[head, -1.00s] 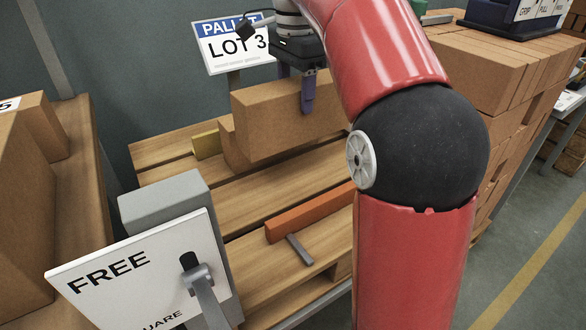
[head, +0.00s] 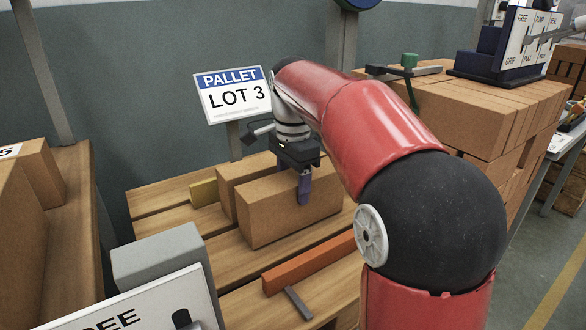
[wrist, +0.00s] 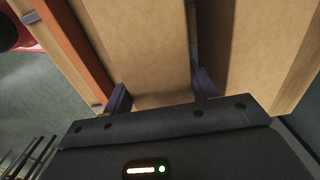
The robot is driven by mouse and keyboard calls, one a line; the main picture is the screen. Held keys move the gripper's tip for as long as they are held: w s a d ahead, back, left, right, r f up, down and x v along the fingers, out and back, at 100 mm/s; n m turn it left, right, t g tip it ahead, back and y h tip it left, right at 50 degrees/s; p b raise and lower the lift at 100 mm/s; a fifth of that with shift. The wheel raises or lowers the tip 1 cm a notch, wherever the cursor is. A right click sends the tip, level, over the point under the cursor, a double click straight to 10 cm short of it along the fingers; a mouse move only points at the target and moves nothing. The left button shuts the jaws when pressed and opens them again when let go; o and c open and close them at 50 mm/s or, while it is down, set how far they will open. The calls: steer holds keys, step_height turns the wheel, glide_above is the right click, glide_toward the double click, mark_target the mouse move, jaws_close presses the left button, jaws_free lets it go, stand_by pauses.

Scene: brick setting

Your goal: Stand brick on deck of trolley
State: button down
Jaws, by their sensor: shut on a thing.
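My gripper (head: 301,182) is shut on a tan brick (head: 275,218), with a purple finger on its near face. The brick is upright on its long side over the slatted wooden deck (head: 225,268), low and close to the boards; I cannot tell if it touches them. In the wrist view the held brick (wrist: 140,45) lies between both fingers. A second tan brick (head: 232,178) stands just behind it; the wrist view shows it at the right (wrist: 262,50), across a narrow gap. The sign behind reads PALLET LOT 3; I cannot pick out a separate trolley.
An orange bar (head: 308,263) lies in front of the held brick, with a small grey piece (head: 298,303) beside it. A yellow block (head: 203,193) is at the back left. A grey block (head: 160,256) and FREE sign (head: 130,312) stand front left. Stacked bricks (head: 465,115) rise at right.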

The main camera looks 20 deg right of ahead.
steer(key=shift+f, duration=0.2)
steer(key=shift+c, duration=2.2)
jaws_free()
steer(key=shift+f, duration=0.1)
steer(key=shift+f+b, duration=0.15)
steer(key=shift+b, duration=0.2)
